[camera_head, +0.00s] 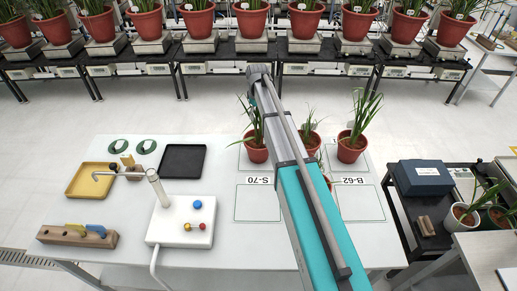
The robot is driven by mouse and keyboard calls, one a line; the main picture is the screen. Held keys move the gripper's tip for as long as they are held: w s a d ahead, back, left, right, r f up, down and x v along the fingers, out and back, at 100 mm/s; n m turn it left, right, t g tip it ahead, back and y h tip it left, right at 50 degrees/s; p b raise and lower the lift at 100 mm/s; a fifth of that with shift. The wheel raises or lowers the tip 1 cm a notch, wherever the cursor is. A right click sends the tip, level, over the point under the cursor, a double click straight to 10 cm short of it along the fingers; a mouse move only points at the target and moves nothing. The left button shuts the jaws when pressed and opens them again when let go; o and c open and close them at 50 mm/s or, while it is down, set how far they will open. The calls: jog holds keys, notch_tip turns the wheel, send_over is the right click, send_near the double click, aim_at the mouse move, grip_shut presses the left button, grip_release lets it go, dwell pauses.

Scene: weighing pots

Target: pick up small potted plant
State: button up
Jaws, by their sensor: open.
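Small potted plants with grassy leaves in terracotta pots stand upright on the white table. One pot (257,154) is left of my arm. Another pot (311,143) is just right of my arm, and a third pot (351,150) is further right. Part of one more pot (327,181) shows beside my arm, mostly hidden by it. My teal arm reaches over the table from the bottom right towards the top middle. My gripper does not show; the arm's far end is a dark joint, and what lies below it is hidden.
Outlined areas labelled S-70 (258,203) and B-62 (359,203) look empty. A white device (181,230), yellow tray (90,181), black tray (183,161) and wooden block (77,237) occupy the left. A blue box (425,178) sits on the right cart. Larger pots line the back benches.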

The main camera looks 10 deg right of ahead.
aim_at(259, 131)
jog(key=shift+f+b, duration=4.2)
jog(key=shift+f, duration=0.05)
jog(key=shift+f, duration=0.15)
jog(key=f+b, duration=0.3)
jog(key=shift+w+d, duration=0.3)
jog(key=shift+d, duration=0.05)
jog(key=shift+f+b, duration=0.95)
jog(key=shift+b, duration=0.15)
grip_shut()
